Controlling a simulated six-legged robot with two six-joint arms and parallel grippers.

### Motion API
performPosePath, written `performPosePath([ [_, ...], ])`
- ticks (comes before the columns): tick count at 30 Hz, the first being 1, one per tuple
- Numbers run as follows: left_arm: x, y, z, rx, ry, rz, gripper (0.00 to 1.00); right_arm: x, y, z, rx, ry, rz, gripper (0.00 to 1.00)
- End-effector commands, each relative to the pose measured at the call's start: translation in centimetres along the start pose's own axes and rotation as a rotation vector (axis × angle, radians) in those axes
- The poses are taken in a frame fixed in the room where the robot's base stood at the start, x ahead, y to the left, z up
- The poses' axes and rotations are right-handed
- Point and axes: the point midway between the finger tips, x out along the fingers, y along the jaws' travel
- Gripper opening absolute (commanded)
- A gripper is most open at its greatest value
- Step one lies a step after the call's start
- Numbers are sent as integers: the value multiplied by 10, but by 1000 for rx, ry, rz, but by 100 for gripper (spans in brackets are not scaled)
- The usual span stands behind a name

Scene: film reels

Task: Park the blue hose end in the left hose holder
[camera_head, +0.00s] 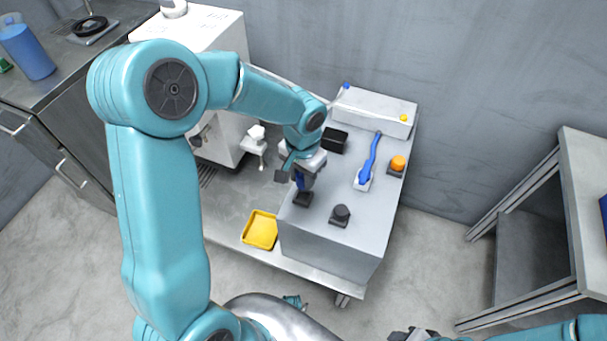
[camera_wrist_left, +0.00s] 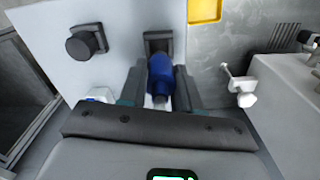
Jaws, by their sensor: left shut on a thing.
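My left gripper (camera_head: 300,176) is over the near left corner of the grey cabinet top, shut on the blue hose end (camera_head: 300,181). In the left wrist view the blue hose end (camera_wrist_left: 161,76) sits between the two dark fingers (camera_wrist_left: 160,88). Its tip points at a black holder (camera_wrist_left: 158,38), which also shows in the head view (camera_head: 303,199) just below the gripper. The tip overlaps the holder's near edge; I cannot tell whether it touches or has entered it. My right gripper (camera_head: 413,335) is at the bottom edge, mostly cut off.
A black knob-shaped fitting (camera_head: 340,215) is right of the holder. A blue lever (camera_head: 371,160), an orange knob (camera_head: 397,163) and a black box (camera_head: 334,140) are farther back. A yellow tray (camera_head: 260,230) lies left on the lower cart deck. A white tap-like part (camera_head: 256,140) stands left.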

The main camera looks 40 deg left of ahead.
Motion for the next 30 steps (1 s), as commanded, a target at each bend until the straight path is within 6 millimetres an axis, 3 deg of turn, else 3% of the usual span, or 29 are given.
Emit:
performPosePath([
  [3, 20, 1, 0, 0, 0, 0, 2, 15, 6, 0, 0, 0, 0, 40],
  [9, 34, 3, 0, 1, 1, 0, 2, 25, 9, 0, 0, -1, 0, 40],
  [30, 35, 2, 0, 0, 1, 0, 2, 27, 10, 0, 0, 0, 0, 40],
])
